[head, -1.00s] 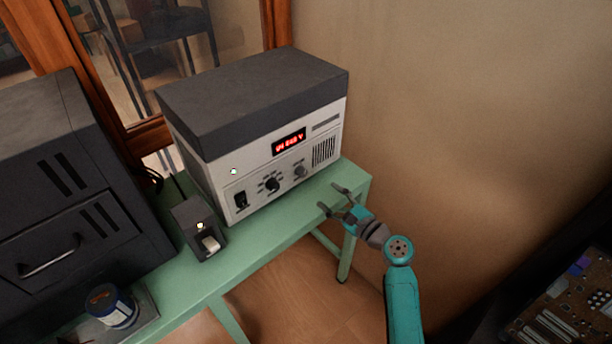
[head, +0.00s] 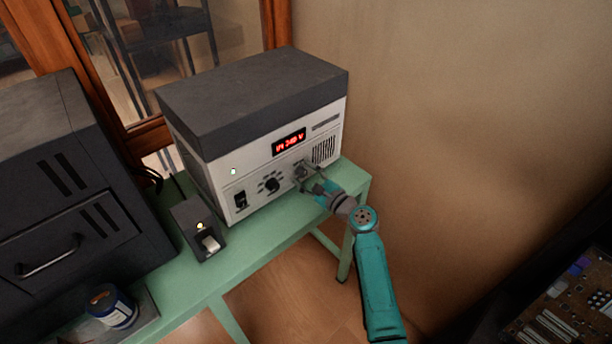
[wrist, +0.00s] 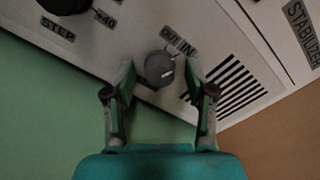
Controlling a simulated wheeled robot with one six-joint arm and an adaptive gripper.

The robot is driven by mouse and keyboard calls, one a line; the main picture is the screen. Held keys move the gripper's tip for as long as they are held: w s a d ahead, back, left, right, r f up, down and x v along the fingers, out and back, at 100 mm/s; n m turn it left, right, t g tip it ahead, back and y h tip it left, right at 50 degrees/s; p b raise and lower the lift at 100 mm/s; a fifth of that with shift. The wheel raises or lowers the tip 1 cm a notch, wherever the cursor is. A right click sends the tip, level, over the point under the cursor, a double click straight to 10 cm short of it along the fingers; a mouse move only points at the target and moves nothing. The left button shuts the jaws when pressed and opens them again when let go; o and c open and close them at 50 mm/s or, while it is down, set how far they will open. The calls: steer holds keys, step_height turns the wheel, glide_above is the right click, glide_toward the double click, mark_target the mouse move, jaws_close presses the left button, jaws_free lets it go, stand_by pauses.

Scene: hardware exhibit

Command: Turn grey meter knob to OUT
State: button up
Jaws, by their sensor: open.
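The grey meter knob (wrist: 159,68) is on the lower right of the stabilizer's white front panel, with a light pointer mark on its face. In the wrist view it sits between the two open fingers of my gripper (wrist: 158,78), nearer the right finger; I cannot tell whether either touches it. Lettering beside it is partly hidden, and one label looks like "IN". In the head view my gripper (head: 306,180) is at the panel and partly covers the knob. The stabilizer (head: 250,100) stands on a green table with its red display lit.
A small dark box with a light switch (head: 184,218) stands on the green table (head: 262,235). A dark cabinet (head: 70,190) is at the left. The wall is close on the right.

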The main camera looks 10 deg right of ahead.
jaws_close()
steer(key=shift+n, duration=0.3)
steer(key=n, duration=0.3)
steer(key=shift+n, duration=2.2)
jaws_free()
